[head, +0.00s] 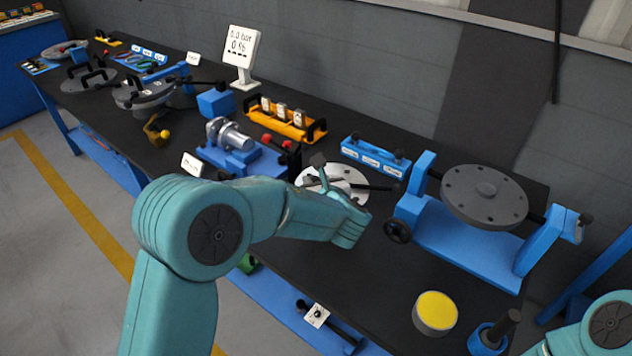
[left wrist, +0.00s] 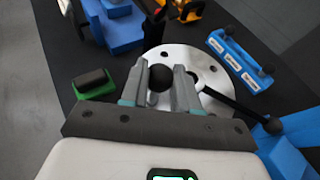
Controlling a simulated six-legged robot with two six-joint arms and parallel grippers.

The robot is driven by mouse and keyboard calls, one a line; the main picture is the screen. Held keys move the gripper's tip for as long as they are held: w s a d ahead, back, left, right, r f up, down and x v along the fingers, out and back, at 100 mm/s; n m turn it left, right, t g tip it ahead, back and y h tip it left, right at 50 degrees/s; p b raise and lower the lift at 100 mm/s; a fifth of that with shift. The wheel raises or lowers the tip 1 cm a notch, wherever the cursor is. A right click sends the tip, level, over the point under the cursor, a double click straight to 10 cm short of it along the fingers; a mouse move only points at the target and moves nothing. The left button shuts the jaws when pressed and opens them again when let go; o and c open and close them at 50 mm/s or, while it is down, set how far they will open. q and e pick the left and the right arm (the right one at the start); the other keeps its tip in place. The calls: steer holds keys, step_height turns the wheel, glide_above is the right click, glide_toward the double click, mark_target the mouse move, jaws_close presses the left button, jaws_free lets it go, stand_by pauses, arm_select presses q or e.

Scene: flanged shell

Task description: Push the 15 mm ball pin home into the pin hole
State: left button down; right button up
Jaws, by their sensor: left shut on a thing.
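My left gripper (left wrist: 161,78) has its two grey fingers on either side of a black ball (left wrist: 160,77), the head of the ball pin, and is shut on it. The pin's shank is hidden. The ball is over the left part of a light metal flange disc (left wrist: 217,78) with several small holes. I cannot tell which is the pin hole or how deep the pin sits. In the head view my left gripper (head: 321,174) is over the same disc (head: 345,173), partly hidden by my wrist. My right gripper is out of view.
A labelled blue block (head: 372,157) stands behind the disc. A dark rod with a ball end (left wrist: 244,109) reaches right from the disc. A blue stand with a grey flange (head: 485,197) is at right. A yellow-topped can (head: 436,312) stands near the front edge.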

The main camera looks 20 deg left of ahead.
arm_select(q)
steer(key=shift+f+b, duration=2.3)
steer(key=shift+f, duration=0.15)
steer(key=c, duration=0.8)
jaws_free()
steer(key=shift+o, duration=0.2)
steer(key=b+v, duration=0.1)
steer(key=v, duration=1.5)
steer(key=shift+s+d+r, duration=0.1)
steer(key=shift+s, duration=0.1)
